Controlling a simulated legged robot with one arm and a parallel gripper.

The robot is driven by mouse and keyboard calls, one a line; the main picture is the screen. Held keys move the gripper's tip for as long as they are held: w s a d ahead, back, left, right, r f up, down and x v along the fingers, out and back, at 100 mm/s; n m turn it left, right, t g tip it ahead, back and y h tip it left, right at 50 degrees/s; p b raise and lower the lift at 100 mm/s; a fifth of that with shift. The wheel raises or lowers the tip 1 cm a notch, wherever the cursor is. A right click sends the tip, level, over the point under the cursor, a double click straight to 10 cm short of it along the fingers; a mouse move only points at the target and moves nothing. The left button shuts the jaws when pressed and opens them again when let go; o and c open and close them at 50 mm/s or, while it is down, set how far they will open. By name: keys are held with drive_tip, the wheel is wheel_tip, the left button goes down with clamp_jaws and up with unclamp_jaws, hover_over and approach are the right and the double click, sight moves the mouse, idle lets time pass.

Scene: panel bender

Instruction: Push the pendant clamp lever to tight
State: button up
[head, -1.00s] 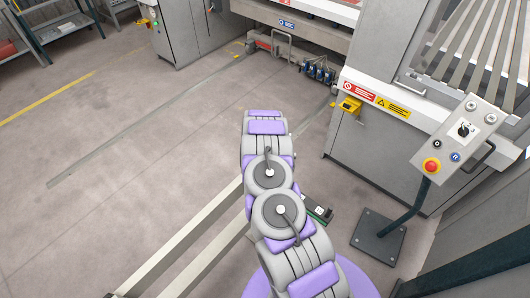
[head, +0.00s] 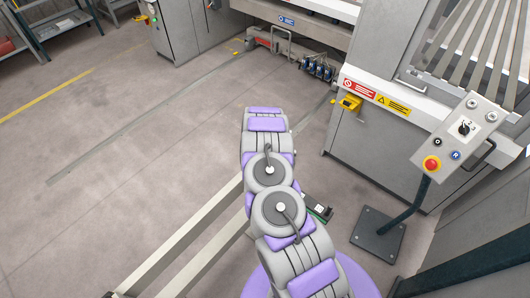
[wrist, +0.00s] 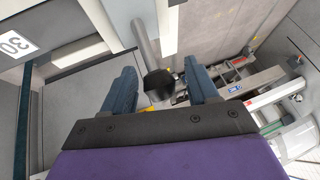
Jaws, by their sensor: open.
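The pendant (head: 460,135) stands at the right in the head view, a grey tilted control box with a red stop button on a yellow ring and a black selector. It is on a dark post (head: 405,215) with a square base plate. I cannot make out the clamp lever for certain in the head view. In the wrist view my gripper (wrist: 160,72) is open, its two blue fingers apart. A grey rod (wrist: 145,45) with a black rounded end (wrist: 157,83) shows between the fingers; I cannot tell whether this is the lever or whether anything touches it.
The grey machine (head: 385,145) with warning labels stands behind the pendant. A yellow pedal-like part (head: 350,105) sticks out at its left corner. A grey cabinet (head: 185,30) stands at the back left. The floor at left is clear.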

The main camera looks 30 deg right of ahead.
drive_tip(key=v, duration=1.7)
drive_tip(key=shift+p, duration=0.4)
drive_tip(key=w+a+r+n+t+y+b, duration=0.1)
drive_tip(key=a+r+n+y+b, duration=0.1)
drive_tip(key=a+r, duration=0.4)
drive_tip(key=a+r+n+y+b, duration=0.1)
drive_tip(key=a+r+n+y, duration=0.2)
drive_tip(key=a, duration=0.5)
drive_tip(key=s+a+r+n+g+y+b, duration=0.1)
drive_tip(key=s+a+r+n+y+b, duration=0.25)
drive_tip(key=s+a+r, duration=0.45)
drive_tip(key=s+d+r+n+g+h+b, duration=0.1)
drive_tip(key=s+n+g+h+b, duration=0.1)
drive_tip(key=s, duration=1.4)
drive_tip(key=s+d+r+n+g+h+b, duration=0.2)
drive_tip(key=s+n+g, duration=0.1)
drive_tip(key=s, duration=1.4)
drive_tip(key=shift+s+g+b, duration=0.15)
drive_tip(key=shift+g+b, duration=0.25)
drive_tip(key=shift+g, duration=0.4)
